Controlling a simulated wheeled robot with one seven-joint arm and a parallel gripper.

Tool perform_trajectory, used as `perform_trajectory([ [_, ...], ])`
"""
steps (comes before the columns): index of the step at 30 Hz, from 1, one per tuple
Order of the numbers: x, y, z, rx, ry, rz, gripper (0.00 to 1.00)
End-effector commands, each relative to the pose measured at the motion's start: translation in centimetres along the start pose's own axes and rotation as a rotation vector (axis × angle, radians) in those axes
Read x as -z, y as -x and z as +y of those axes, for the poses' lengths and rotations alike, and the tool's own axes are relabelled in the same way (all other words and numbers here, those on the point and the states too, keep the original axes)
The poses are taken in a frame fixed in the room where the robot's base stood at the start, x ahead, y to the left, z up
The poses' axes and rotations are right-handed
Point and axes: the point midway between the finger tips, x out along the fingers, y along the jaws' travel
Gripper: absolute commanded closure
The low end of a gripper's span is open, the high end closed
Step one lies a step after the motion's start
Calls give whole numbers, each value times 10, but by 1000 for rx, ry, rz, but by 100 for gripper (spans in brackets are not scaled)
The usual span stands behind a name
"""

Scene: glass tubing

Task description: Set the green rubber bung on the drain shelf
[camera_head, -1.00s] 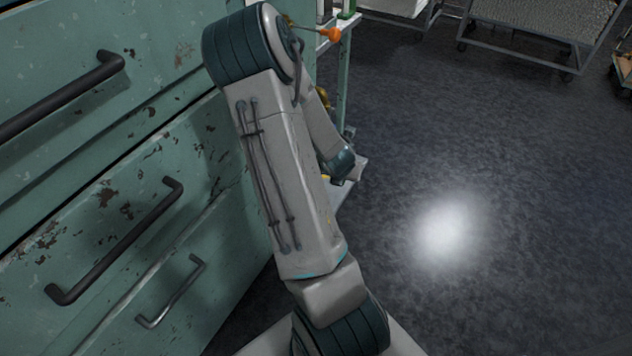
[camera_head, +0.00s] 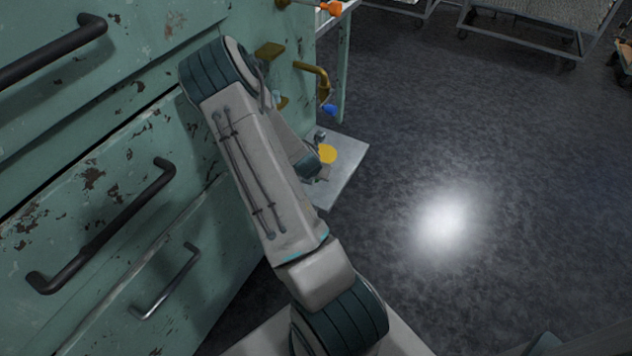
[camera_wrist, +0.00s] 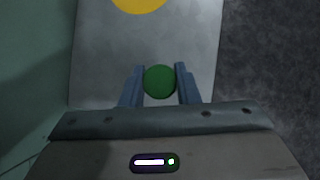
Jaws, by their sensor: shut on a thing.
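The green rubber bung (camera_wrist: 160,82) shows as a round green face in the wrist view, between the two blue-grey fingers of my gripper (camera_wrist: 160,84). My gripper is shut on it. Below it is a pale grey shelf (camera_wrist: 105,60), with a yellow disc (camera_wrist: 139,4) at the top edge of the wrist view. In the head view the shelf (camera_head: 346,178) sticks out low beside the green cabinet, with the yellow disc (camera_head: 327,154) on it. My gripper (camera_head: 323,174) is by the shelf there, mostly behind my arm; the bung is hidden. I cannot tell whether the bung touches the shelf.
The green cabinet (camera_head: 90,130) with dark handles stands close on the left. A brass pipe (camera_head: 318,72) and a blue knob (camera_head: 329,109) jut out above the shelf. An orange piece (camera_head: 334,8) is higher up. Open dark floor (camera_head: 500,170) lies to the right.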

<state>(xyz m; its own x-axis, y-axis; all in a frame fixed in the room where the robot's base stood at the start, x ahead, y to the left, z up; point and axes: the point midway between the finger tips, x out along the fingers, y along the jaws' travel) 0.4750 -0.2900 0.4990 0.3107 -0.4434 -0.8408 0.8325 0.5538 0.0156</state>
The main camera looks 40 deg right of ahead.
Motion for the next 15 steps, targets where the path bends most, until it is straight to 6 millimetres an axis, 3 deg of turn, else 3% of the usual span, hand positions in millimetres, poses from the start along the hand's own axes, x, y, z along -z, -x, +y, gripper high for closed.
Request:
perform_trajectory([
  [8, 21, -32, -2, 2, -1, 2, 93],
  [15, 21, -32, -1, 1, -1, 0, 93],
])
